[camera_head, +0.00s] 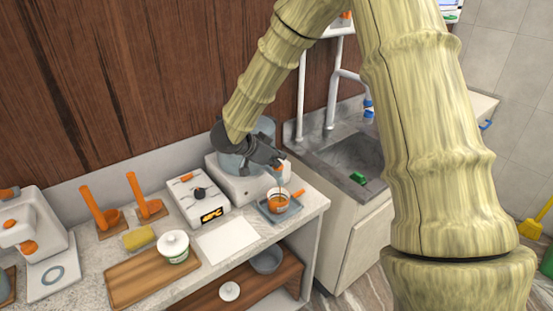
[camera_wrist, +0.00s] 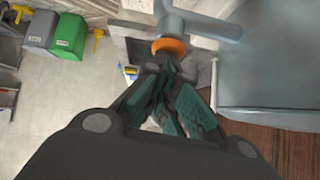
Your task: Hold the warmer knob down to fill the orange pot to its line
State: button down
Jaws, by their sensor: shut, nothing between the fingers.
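The warmer is a grey-blue cylinder (camera_head: 262,130) on a white base (camera_head: 232,180); its side fills the right of the wrist view (camera_wrist: 268,65). A grey-blue tap (camera_wrist: 200,24) with an orange ring (camera_wrist: 170,45) sticks out from it. My gripper (camera_head: 279,165) is shut and empty, its fingertips (camera_wrist: 172,66) close against the tap by the ring; I cannot tell whether they press the knob. The small orange pot (camera_head: 278,203), with an orange handle, stands below the spout. A thin strand shows between spout and pot. The fill line and level are too small to read.
The pot stands on a small grey-blue tray (camera_head: 293,213) near the counter's right end. A sink (camera_head: 355,158) lies to the right. A lidded white jar (camera_head: 174,246) stands on a wooden board (camera_head: 130,281).

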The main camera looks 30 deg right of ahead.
jog(key=shift+s+f, duration=0.1)
jog(key=shift+f, duration=0.1)
notch_tip(320, 180, up, 2)
jog(key=p, duration=0.2)
jog(key=shift+r+p, duration=0.15)
jog(key=shift+p, duration=0.15)
notch_tip(320, 180, up, 2)
jog(key=shift+s+r+p, duration=0.15)
jog(key=shift+r+p, duration=0.05)
jog(key=shift+p, duration=0.9)
jog(key=b+v, duration=0.4)
jog(key=v, duration=0.6)
jog(key=shift+f, duration=0.2)
